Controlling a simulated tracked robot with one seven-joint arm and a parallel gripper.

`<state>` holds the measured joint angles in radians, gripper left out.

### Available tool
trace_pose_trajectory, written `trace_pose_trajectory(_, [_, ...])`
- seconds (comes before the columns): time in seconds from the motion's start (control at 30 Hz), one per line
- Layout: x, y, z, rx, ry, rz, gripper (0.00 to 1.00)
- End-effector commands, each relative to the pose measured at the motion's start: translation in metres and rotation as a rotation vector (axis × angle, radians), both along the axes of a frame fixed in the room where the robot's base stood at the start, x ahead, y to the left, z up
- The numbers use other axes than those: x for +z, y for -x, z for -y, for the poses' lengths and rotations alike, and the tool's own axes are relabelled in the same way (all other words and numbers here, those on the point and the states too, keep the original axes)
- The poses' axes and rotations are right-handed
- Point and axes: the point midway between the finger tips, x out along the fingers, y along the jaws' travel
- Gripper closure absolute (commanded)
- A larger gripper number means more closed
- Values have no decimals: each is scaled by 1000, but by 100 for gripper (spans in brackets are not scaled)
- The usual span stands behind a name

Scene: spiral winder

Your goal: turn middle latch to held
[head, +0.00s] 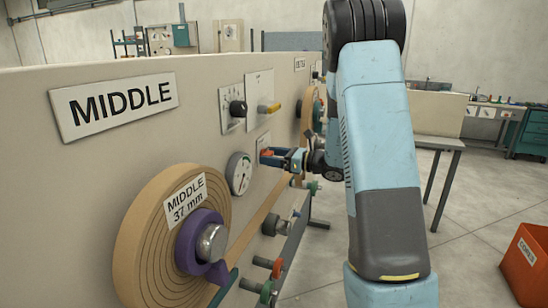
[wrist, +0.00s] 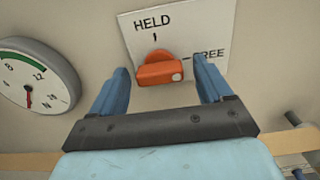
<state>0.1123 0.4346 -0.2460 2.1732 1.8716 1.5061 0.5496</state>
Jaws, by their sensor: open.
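The middle latch is an orange knob (wrist: 160,70) on a white plate (wrist: 208,28) marked HELD at the top and FREE at the right. The knob's bar lies nearly level, with a pale dot at its right end towards FREE. In the head view the orange knob (head: 266,152) shows on the panel at my gripper's tips. My gripper (head: 275,157) is open, with one blue finger on each side of the knob in the wrist view. I see gaps between the fingers and the knob; whether the tips reach its depth is unclear.
A dial gauge (head: 239,173) sits left of the latch, also in the wrist view (wrist: 35,80). The MIDDLE spool (head: 150,240) with a purple hub stands out at the lower left. Below are several knobs and handles (head: 272,225).

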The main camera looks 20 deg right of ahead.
Motion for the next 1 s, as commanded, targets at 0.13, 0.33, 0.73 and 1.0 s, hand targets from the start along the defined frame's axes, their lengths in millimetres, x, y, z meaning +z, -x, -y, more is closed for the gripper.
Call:
trace_pose_trajectory(0.13, [0, 0, 0, 0, 0, 0, 21])
trace_pose_trajectory(0.33, [0, 0, 0, 0, 0, 0, 38])
trace_pose_trajectory(0.73, [0, 0, 1, 0, 0, 0, 76])
trace_pose_trajectory(1.0, [0, 1, 1, -1, 13, 19, 77])
